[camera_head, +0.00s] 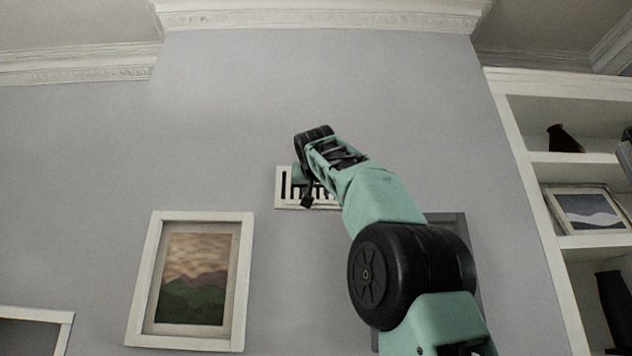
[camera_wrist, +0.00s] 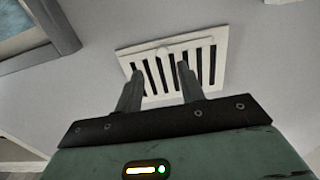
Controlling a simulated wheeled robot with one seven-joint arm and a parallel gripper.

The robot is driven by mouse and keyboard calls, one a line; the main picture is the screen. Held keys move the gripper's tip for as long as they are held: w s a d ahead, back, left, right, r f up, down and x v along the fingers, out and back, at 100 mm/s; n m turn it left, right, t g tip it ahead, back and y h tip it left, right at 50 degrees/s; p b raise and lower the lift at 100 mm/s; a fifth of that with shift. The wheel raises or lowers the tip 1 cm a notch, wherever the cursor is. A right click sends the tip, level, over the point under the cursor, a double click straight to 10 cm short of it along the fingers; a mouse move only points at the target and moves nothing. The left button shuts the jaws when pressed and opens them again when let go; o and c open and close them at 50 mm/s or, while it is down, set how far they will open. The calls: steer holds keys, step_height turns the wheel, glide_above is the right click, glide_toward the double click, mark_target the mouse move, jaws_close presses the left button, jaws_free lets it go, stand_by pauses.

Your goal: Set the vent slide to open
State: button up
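The vent (camera_head: 279,203) is a white slotted plate on the grey wall, partly hidden behind my arm in the head view. In the wrist view the vent (camera_wrist: 222,37) appears tilted, with several dark slots showing between white bars. A small pale knob (camera_wrist: 162,53) shows near its upper edge, between the lines of my fingers. My gripper (camera_wrist: 160,69) is open, its two fingers apart and pointing at the vent, with nothing held between them. In the head view a dark fingertip overlaps the vent. I cannot tell whether the fingers touch the vent.
A framed landscape picture (camera_head: 192,280) hangs below left of the vent. White shelves (camera_head: 560,160) with a vase and a framed picture stand at the right. A grey frame (camera_head: 455,225) is partly hidden behind my arm. The wall above the vent is bare.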

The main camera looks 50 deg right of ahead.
steer(key=b+v, duration=0.3)
steer(key=v, duration=0.8)
